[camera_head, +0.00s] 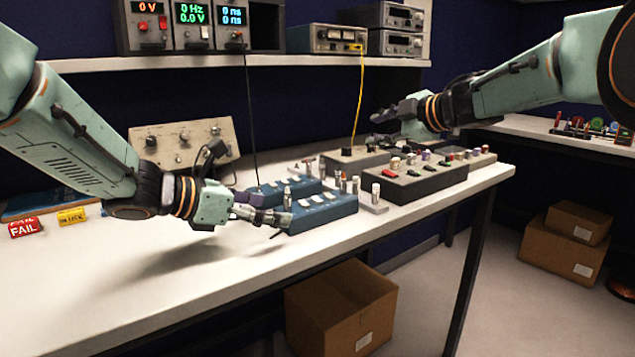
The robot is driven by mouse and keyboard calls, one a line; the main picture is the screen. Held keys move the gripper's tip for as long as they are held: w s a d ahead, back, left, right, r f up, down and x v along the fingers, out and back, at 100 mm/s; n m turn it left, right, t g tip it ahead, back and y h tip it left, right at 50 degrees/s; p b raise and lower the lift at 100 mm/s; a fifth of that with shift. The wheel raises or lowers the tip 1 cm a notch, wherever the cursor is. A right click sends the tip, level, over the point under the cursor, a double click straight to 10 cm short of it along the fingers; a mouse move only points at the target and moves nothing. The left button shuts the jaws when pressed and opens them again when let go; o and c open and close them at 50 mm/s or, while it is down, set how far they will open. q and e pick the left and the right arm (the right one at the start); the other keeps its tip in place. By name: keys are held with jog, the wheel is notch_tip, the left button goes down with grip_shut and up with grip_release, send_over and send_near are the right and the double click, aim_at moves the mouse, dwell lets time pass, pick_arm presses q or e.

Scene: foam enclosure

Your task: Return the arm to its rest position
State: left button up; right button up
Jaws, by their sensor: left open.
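My left arm comes in from the left, and its gripper (282,225) is low over the white bench (170,290). The left gripper is open and points right, beside a blue box (325,211) with pale switches. I cannot tell whether its fingers touch the box. My right arm comes in from the upper right. Its gripper (378,118) points left above the back of the bench, near the hanging yellow cable. The right gripper's fingers overlap from this angle, so its opening is unclear.
A black box (415,184) with knobs and small metal cylinders (375,195) stand right of the left gripper. A beige knob panel (185,143) is behind. Red (25,226) and yellow (72,216) blocks lie left. A shelf (230,61) holds instruments above. The front left bench is clear.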

jog(key=w+d+f+t+h, duration=0.1)
jog(key=d+f+h, duration=0.2)
jog(key=d+h, duration=0.35)
jog(key=d+f+h, duration=0.3)
jog(key=d, duration=0.7)
jog(key=s+d+f+m+g, duration=0.1)
jog(key=s+f+g, duration=0.2)
jog(key=f, duration=1.1)
jog(key=shift+s+m, duration=0.4)
jog(key=shift+s, duration=0.3)
